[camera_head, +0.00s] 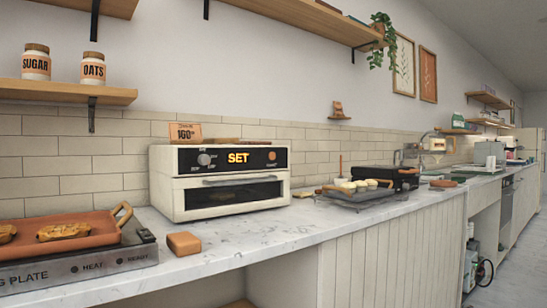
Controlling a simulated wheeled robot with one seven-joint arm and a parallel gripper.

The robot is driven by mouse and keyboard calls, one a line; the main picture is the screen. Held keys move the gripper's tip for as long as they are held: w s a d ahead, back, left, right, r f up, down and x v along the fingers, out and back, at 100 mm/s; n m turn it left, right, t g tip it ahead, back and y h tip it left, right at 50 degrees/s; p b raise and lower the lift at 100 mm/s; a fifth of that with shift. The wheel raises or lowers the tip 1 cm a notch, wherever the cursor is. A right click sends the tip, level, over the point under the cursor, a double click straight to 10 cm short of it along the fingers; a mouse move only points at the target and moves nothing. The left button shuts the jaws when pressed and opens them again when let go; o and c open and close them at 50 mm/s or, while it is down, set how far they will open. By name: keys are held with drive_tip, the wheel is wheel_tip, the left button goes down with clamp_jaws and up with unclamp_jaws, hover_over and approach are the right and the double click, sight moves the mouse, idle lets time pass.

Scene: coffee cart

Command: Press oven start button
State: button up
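The white countertop oven (232,206) stands on the marble counter against the tiled wall, its front facing me. Its black control panel (217,164) carries a lit yellow display (238,158) reading "SET". A pale knob (204,159) sits left of the display. A small round orange-brown button (271,156) sits right of it, with a small label beneath too small to read. The oven door (231,194) is shut, with a horizontal handle across its top. My gripper is not in view.
A brown block (184,243) lies on the counter before the oven. A hot plate (85,268) with an orange tray (104,223) is at left. A rack with pale round items (362,185) is at right. A wooden shelf (60,92) hangs upper left.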

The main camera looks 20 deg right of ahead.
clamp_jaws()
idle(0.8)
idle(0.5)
